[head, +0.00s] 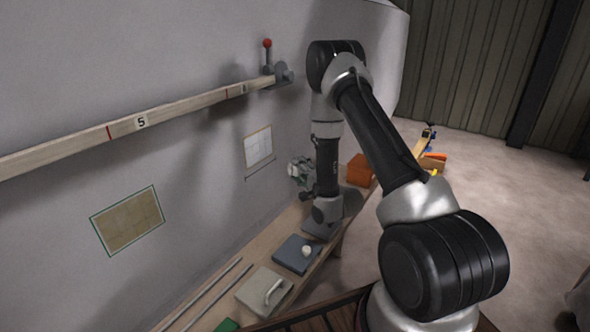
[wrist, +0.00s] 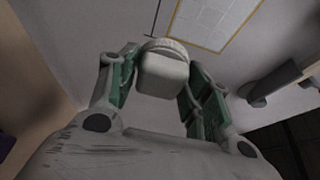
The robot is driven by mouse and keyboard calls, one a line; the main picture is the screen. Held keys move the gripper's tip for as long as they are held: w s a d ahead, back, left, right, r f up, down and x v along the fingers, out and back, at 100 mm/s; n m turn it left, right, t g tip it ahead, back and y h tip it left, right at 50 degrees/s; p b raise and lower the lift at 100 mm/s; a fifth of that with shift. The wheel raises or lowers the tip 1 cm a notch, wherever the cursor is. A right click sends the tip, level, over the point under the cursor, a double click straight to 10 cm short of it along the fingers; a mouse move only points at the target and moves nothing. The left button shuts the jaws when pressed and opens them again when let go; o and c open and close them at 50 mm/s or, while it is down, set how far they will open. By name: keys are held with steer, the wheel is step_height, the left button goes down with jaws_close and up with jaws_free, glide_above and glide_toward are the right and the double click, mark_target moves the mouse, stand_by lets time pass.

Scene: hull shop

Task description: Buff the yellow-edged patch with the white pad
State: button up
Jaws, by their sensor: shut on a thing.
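The yellow-edged patch (head: 258,147) is a pale, gridded rectangle on the grey hull wall. It also shows at the top of the wrist view (wrist: 208,22). My gripper (head: 297,172) is close to the wall, to the right of and a little below the patch. In the wrist view, its green-sided fingers (wrist: 162,85) are shut on a whitish block with a rounded disc at its far end, the white pad (wrist: 163,72). The pad appears apart from the patch, below it in that view. In the head view the pad is mostly hidden by the gripper.
A bench (head: 225,275) along the wall holds a blue-grey block with a white knob (head: 297,254), a pale handled float (head: 262,291), metal rods and an orange box (head: 360,171). A green-edged brown patch (head: 128,220) is left. A wooden rail (head: 170,112) runs above.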

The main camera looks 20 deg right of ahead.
steer(key=shift+s+d, duration=0.6)
steer(key=shift+s, duration=0.2)
steer(key=shift+s+d, duration=0.55)
steer(key=shift+s, duration=0.25)
steer(key=shift+r, duration=0.1)
